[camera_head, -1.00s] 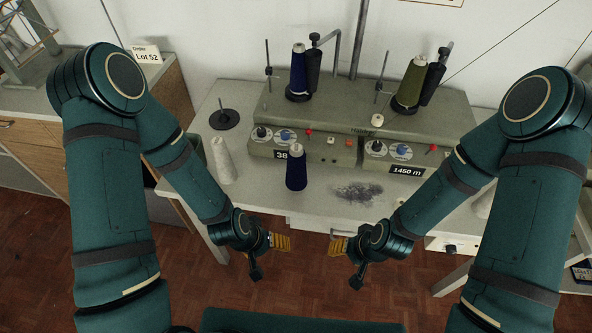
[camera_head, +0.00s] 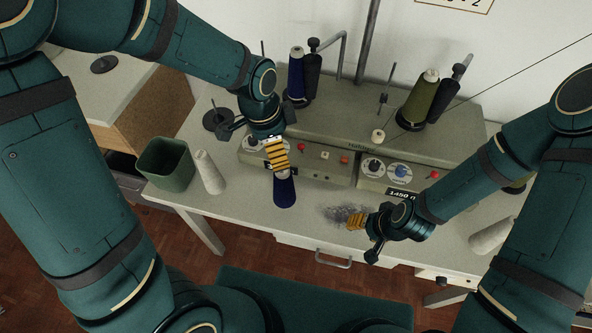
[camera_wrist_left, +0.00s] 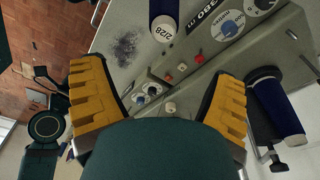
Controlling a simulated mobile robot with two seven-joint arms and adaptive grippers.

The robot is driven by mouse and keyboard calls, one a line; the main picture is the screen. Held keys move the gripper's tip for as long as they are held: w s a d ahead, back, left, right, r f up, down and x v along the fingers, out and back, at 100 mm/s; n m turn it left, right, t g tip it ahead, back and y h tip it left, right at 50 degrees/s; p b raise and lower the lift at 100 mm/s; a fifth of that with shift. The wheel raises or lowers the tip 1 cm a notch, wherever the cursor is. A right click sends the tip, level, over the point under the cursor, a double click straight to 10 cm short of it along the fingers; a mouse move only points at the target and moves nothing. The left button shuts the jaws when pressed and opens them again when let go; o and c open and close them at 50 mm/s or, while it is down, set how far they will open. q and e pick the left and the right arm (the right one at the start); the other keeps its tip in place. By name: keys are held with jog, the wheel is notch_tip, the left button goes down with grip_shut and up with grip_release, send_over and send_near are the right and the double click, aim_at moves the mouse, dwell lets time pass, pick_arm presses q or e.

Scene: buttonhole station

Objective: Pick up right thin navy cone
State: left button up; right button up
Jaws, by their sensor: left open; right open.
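A navy cone (camera_head: 285,192) stands upright on the table in front of the machine, partly hidden by my left gripper. It shows at the top of the left wrist view (camera_wrist_left: 165,18) with a "2/28" label. A second navy cone (camera_head: 296,75) is on the machine's left spindle; in the left wrist view it shows at the right (camera_wrist_left: 278,106). My left gripper (camera_head: 277,155) is open, over the front of the machine, with its fingers overlapping the table cone's upper part. No cone lies between its fingers (camera_wrist_left: 157,85). My right gripper (camera_head: 356,220) is open and empty near the table's front.
The grey machine (camera_head: 330,140) fills the table's back. A green bin (camera_head: 165,165) and white cone (camera_head: 209,172) stand left. Dark lint (camera_head: 340,212) lies beside my right gripper. An olive cone (camera_head: 420,97) is on the right spindle; another white cone (camera_head: 490,236) is at right.

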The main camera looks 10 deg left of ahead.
aim_at(284, 174)
pick_arm(q)
jog(key=f, duration=0.2)
jog(key=f+b, duration=0.1)
jog(key=f, duration=0.2)
jog(key=d+f, duration=0.1)
jog(key=f, duration=0.2)
jog(key=shift+w+f, duration=0.1)
jog(key=shift+w, duration=0.05)
pick_arm(e)
jog(key=shift+s+a+f, duration=0.1)
jog(key=shift+f, duration=0.65)
pick_arm(q)
jog(key=f, duration=0.3)
jog(key=f+b, duration=0.1)
jog(key=f, duration=0.1)
jog(key=shift+w, duration=0.4)
pick_arm(e)
jog(key=shift+f, duration=0.35)
pick_arm(q)
jog(key=c, duration=1.5)
